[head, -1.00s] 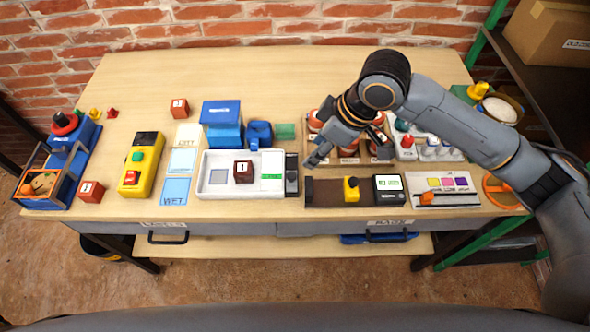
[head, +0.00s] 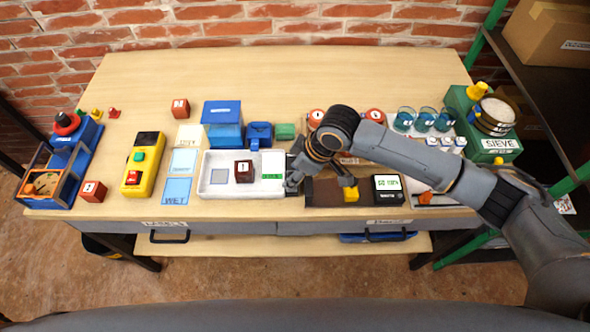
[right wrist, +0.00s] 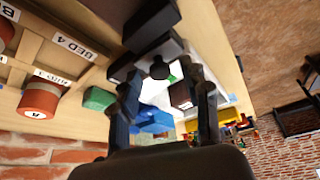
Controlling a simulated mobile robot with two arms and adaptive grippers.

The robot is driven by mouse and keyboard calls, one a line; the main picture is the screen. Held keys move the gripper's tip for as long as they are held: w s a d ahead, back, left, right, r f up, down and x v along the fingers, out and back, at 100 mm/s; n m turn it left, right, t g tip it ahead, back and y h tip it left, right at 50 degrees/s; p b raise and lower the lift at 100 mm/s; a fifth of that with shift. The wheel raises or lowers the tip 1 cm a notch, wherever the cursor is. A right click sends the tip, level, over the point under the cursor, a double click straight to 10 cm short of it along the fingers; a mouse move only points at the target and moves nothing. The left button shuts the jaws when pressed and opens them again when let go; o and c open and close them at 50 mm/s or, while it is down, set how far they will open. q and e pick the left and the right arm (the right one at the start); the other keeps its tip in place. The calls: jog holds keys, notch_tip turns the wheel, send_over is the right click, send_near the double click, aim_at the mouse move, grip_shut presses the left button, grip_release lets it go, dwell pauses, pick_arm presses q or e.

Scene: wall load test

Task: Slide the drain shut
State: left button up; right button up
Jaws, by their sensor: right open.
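In the right wrist view the drain's black knob (right wrist: 158,68) shows ahead, between the two fingers of my right gripper (right wrist: 166,82). The fingers are apart, one on each side of the knob; I cannot tell whether they touch it. How far the drain slide stands open is hidden. My left gripper is out of view.
A blue bin (head: 222,133) and a green block (head: 286,131) stand behind the tray. The table's back middle is clear.

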jog(key=shift+c, duration=0.2)
grip_shut()
jog(key=shift+w, duration=2.2)
jog(key=shift+r, duration=0.15)
jog(key=shift+c, duration=0.8)
grip_release()
jog(key=shift+o, duration=1)
jog(key=shift+w, duration=0.1)
jog(key=v, duration=1.1)
jog(key=shift+d+r, duration=0.25)
jog(key=shift+r, duration=0.1)
